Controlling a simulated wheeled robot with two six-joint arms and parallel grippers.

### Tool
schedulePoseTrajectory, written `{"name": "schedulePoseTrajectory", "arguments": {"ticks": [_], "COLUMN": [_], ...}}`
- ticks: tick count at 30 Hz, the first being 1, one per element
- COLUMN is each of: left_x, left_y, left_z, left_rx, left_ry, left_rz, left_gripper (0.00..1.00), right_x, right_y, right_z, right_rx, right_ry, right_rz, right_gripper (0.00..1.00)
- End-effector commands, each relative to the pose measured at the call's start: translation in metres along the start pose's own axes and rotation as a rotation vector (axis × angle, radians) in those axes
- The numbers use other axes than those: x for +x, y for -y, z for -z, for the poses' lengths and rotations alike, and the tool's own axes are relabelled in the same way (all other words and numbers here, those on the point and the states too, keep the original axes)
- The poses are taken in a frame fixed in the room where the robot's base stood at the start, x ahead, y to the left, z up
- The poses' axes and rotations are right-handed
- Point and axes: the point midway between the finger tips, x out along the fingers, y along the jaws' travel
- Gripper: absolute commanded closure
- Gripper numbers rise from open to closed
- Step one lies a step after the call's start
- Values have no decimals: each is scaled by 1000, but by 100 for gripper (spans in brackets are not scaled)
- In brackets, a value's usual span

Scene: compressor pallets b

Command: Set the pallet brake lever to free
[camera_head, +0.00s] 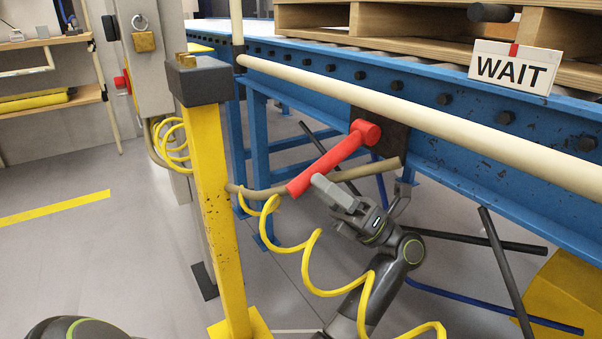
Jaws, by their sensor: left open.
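The red brake lever (330,160) is mounted on a dark plate (382,138) on the side of the blue conveyor frame. It slants down and to the left from its round hub, and its free end hangs lowest. No label for its positions is readable. My left gripper (362,194) is open, below and right of the lever. One grey finger reaches up-left to the lever's lower end and overlaps it in the view; I cannot tell whether they touch. The other finger is apart on the right, with nothing between them. My right gripper is not in view.
A cream rail (420,115) runs along the blue conveyor (430,78) above the lever. A yellow post (214,215) with a coiled yellow hose (312,245) stands left of it. A wooden pallet (395,22) and a WAIT sign (514,68) are above. Dark bars (505,270) cross below right.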

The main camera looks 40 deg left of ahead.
Motion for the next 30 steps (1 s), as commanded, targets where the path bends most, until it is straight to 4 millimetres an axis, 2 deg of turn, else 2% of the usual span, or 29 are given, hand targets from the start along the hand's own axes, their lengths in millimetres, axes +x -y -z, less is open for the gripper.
{"name": "schedulePoseTrajectory", "arguments": {"ticks": [4,9,20,30], "left_x": [22,38,43,43], "left_y": [0,0,0,0], "left_z": [1,0,0,0], "left_rx": [-3,-1,-1,-1], "left_ry": [-2,-1,1,1], "left_rz": [-3,-1,1,1], "left_gripper": [53,53,53,96], "right_x": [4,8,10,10], "right_y": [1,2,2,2], "right_z": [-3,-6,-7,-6], "right_rx": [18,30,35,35], "right_ry": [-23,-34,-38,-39], "right_rz": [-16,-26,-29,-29], "right_gripper": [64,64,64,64]}}
